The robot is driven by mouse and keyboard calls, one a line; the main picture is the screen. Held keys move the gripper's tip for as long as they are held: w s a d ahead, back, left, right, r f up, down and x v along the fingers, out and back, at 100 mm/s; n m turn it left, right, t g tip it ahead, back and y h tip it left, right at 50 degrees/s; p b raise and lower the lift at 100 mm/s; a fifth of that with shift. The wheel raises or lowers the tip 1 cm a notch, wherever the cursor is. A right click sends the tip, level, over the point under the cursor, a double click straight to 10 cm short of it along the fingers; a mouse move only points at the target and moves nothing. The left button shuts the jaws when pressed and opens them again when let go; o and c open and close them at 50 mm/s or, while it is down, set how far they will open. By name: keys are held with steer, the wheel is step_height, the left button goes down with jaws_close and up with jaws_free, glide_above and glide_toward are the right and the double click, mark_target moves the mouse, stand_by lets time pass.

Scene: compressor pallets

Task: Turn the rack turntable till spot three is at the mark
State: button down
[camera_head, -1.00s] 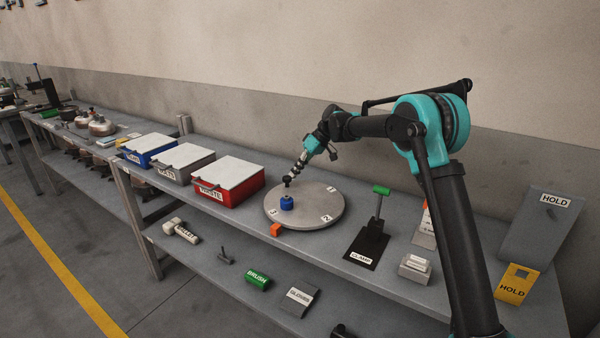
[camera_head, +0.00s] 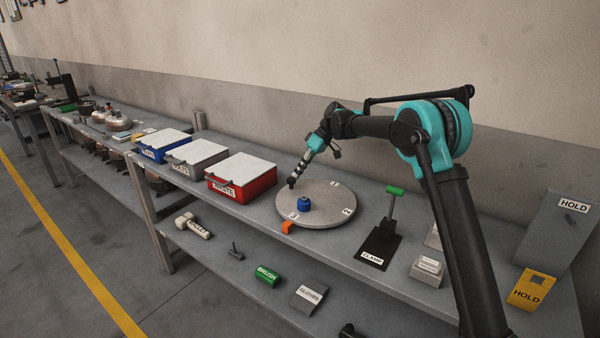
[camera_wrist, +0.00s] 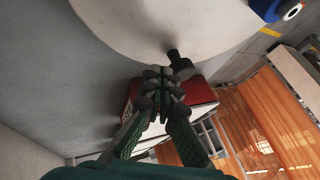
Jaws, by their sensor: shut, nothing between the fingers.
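The round grey turntable (camera_head: 325,217) lies on the bench, with number labels on its top. Label 3 (camera_head: 294,216) is at the front left of the rim, close behind the orange block (camera_head: 288,227), which looks like the mark. Label 2 (camera_head: 346,211) is at the right and label 1 (camera_head: 335,183) at the back. A blue part (camera_head: 304,203) stands on the disc near label 3. My gripper (camera_head: 292,183) is shut and empty at the disc's left edge. In the wrist view its fingertips (camera_wrist: 163,76) are beside a dark peg (camera_wrist: 178,62) at the rim; contact is unclear.
A red bin (camera_head: 243,180) with a white lid stands left of the turntable, with grey and blue bins beyond it. A black clamp stand (camera_head: 380,245) with a green handle is to the right. Bench is clear between turntable and clamp stand.

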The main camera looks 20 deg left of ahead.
stand_by(0.5)
steer(key=v, duration=1.1)
steer(key=shift+r, duration=0.45)
